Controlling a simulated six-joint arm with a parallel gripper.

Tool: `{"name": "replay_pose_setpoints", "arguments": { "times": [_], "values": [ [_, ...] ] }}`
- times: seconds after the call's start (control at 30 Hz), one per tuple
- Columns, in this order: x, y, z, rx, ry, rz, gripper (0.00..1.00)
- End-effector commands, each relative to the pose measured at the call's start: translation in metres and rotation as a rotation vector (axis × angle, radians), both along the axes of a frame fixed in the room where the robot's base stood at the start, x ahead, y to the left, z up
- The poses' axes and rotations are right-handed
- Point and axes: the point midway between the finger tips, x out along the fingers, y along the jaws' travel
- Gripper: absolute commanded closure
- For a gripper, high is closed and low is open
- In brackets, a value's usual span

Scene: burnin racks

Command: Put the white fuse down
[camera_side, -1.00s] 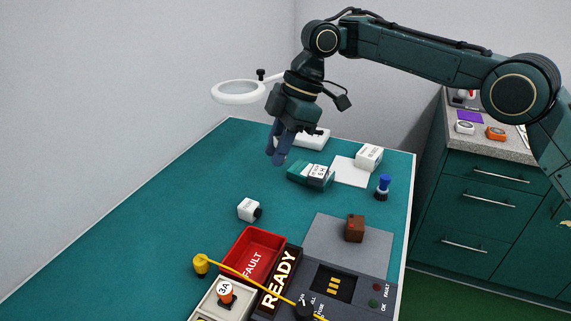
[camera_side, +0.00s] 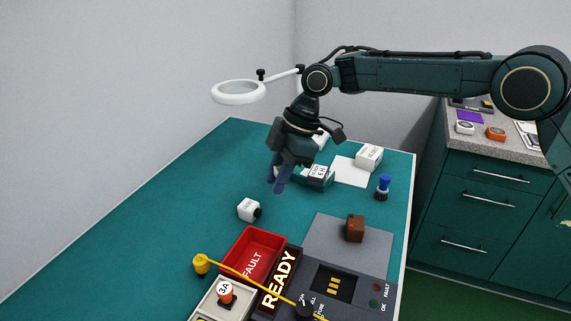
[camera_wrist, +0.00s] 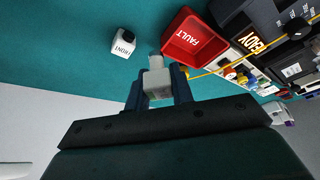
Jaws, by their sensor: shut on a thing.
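The white fuse (camera_wrist: 157,82) shows in the wrist view as a pale block with a narrower end, held between the two dark blue fingers. My gripper (camera_wrist: 158,92) is shut on it. In the side view my gripper (camera_side: 278,188) hangs above the teal bench, in front of the green-and-white box, with its fingers pointing down. I cannot make out the fuse in the side view. The fuse appears to be in the air, clear of the bench.
A white block marked FRONT (camera_wrist: 123,44) stands on the bench (camera_side: 170,215), left of the red FAULT tray (camera_side: 283,238). A READY rack (camera_side: 278,280), yellow cord (camera_side: 230,269) and brown block (camera_side: 355,228) are nearby. A ring lamp (camera_side: 238,98) overhangs the back. The left bench is clear.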

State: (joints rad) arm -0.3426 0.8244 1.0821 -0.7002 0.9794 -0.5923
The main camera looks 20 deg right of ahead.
Motion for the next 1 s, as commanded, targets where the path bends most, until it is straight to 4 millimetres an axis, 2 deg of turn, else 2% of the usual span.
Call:
{"name": "replay_pose_setpoints", "arguments": {
  "times": [0.2, 0.4, 0.57, 0.83, 1.0],
  "values": [
    [-0.001, 0.000, -0.044, -0.003, 0.005, 0.000, 0.99],
    [-0.001, 0.000, -0.076, -0.002, 0.003, 0.001, 0.99],
    [-0.001, 0.000, -0.088, -0.001, 0.002, 0.001, 0.99],
    [0.000, 0.000, -0.092, -0.001, 0.002, 0.001, 0.99],
    [0.000, 0.000, -0.107, -0.002, 0.002, 0.000, 0.99]
  ]
}}
